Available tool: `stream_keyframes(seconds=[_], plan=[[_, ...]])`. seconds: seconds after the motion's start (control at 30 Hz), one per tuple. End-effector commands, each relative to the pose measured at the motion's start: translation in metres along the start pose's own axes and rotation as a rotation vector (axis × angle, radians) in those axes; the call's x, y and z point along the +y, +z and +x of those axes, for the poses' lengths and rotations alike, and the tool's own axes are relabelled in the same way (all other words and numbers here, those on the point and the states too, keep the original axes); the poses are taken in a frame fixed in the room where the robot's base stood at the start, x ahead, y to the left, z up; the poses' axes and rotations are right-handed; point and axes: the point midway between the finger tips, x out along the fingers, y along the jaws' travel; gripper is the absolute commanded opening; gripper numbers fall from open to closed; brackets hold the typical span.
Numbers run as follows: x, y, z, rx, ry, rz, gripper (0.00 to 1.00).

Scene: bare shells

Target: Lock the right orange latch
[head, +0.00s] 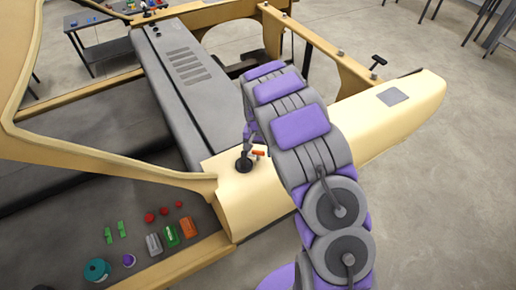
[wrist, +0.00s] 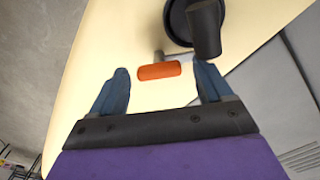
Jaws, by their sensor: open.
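An orange latch (wrist: 160,71) sits on the cream panel, beside a black round knob. In the wrist view it lies just beyond and between the two blue fingertips of my gripper (wrist: 164,78). My gripper is open with nothing between its fingers. In the head view the orange latch (head: 258,153) shows as a small orange bar right of the black knob (head: 244,163). My purple and grey arm reaches over the cream panel from the lower right and hides part of it. Whether the fingers touch the panel I cannot tell.
The cream shell (head: 410,110) surrounds a long grey panel (head: 182,80). A black T-shaped handle (head: 376,63) stands farther right. Several small coloured parts, including a teal disc (head: 97,270), lie on the dark surface at lower left. Concrete floor is open at right.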

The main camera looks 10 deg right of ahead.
Motion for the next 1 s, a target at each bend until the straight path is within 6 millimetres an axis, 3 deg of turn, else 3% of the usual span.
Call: stream_keyframes(seconds=[0.07,0.6,1.0], plan=[[0.0000,-0.0001,-0.0001,0.000,0.000,0.000,0.75],[-0.0002,-0.0002,-0.0004,0.000,0.000,0.000,0.23],[-0.0009,-0.0002,0.0005,0.000,-0.002,-0.083,0.23]])
